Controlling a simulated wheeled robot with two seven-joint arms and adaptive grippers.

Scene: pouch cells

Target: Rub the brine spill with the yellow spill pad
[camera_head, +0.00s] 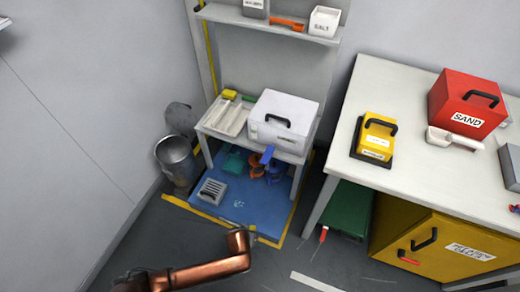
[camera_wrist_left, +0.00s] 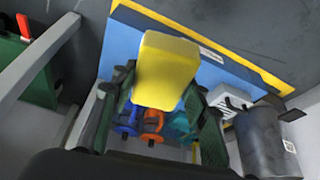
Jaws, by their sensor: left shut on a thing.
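The yellow spill pad (camera_wrist_left: 165,70) is held between the two dark fingers of my left gripper (camera_wrist_left: 160,95) in the left wrist view. The gripper is shut on it. The pad appears above the blue mat (camera_wrist_left: 115,42) and covers part of it; I cannot tell whether they touch. In the head view, small pale marks (camera_head: 238,203) on the blue mat (camera_head: 210,217) may be the brine spill. My copper left arm reaches in at the bottom of the head view, where its gripper cannot be made out. My right gripper is not in view.
A grey vented box (camera_head: 212,191) and coloured clamps (camera_head: 272,171) sit on the mat under the shelf. A metal bucket (camera_head: 176,160) stands left. A small yellow block (camera_head: 229,94) lies on the shelf. A green box (camera_head: 348,208) is right. The front mat strip looks clear.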

